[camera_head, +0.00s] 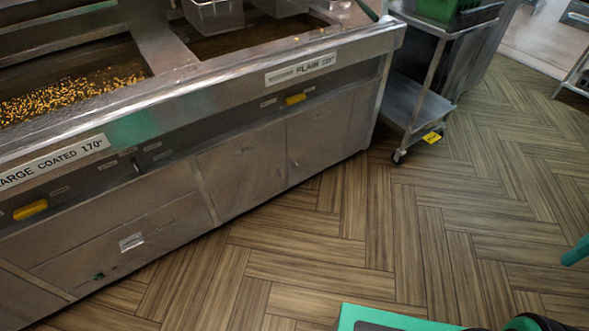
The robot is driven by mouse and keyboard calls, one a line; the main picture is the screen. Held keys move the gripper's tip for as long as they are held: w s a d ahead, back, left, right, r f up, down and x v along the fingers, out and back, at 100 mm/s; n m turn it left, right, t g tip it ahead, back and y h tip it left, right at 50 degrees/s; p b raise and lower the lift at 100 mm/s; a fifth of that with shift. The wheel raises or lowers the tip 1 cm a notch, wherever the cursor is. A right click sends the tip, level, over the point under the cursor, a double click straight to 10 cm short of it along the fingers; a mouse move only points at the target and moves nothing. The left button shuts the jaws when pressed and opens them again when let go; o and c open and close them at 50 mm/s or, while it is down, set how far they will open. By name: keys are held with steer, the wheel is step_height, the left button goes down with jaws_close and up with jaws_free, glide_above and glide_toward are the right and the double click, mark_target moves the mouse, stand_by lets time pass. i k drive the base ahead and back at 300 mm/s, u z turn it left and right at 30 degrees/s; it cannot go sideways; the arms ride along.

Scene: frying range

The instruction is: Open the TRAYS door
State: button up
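No door with a readable TRAYS label shows in this view. The steel fryer front has several closed panels: a plain left panel (241,176), a plain right panel (321,135), and a lower-left panel (165,228) with a small light plate. My gripper is not recognisable in view. Only teal and dark parts of my own body show at the bottom and right edges.
A steel cart (413,101) on casters stands off the fryer's right end, with a green crate (436,9) on top and a yellow tag low down. Fry baskets (213,17) hang over the oil. The wood-pattern floor (330,235) in front is clear.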

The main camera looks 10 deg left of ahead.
mark_target(315, 135)
steer(key=i, duration=0.95)
steer(key=z, duration=0.05)
